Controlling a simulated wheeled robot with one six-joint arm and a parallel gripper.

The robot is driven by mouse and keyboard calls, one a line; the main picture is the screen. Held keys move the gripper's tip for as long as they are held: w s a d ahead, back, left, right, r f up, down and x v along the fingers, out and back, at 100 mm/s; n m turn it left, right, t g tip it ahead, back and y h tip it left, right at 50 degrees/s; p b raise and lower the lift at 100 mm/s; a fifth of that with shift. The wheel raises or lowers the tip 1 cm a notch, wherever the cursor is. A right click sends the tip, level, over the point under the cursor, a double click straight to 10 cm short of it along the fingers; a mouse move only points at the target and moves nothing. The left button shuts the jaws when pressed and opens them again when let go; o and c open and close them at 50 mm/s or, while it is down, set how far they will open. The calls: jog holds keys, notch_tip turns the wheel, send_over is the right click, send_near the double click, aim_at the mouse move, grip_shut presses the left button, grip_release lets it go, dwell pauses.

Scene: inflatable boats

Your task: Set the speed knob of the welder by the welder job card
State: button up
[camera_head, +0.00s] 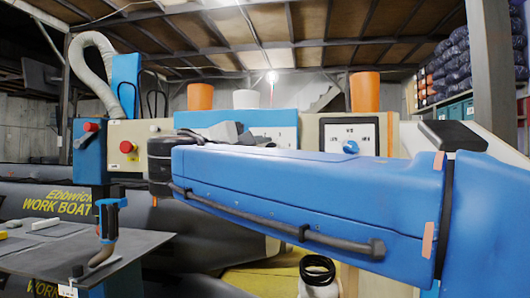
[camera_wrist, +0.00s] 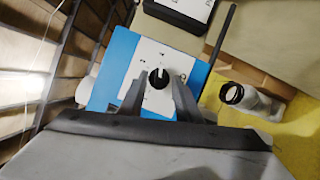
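A black round knob (camera_wrist: 158,78) sits on a white dial face with small marks, on a blue panel (camera_wrist: 119,54) in the wrist view. A light mark on the knob seems to point toward the top of that picture. My gripper (camera_wrist: 160,98) is open, its two grey fingers apart on the near left and right of the knob. I cannot tell whether they touch it. In the head view the blue panel (camera_head: 215,133) is partly behind my arm, and its knob is hidden. I cannot make out a readable welder job card.
A black-framed white panel (camera_head: 367,137) with a blue knob stands right of the blue panel. A red button (camera_head: 127,147) is at left. A white bottle (camera_wrist: 262,106) with a black ring stands over yellow material. A dark table (camera_head: 40,250) holds a blue-handled tool.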

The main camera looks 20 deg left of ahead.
jog(key=s+a+f, duration=0.1)
jog(key=s+a, duration=0.1)
jog(key=s, duration=1.5)
jog(key=shift+f, duration=0.35)
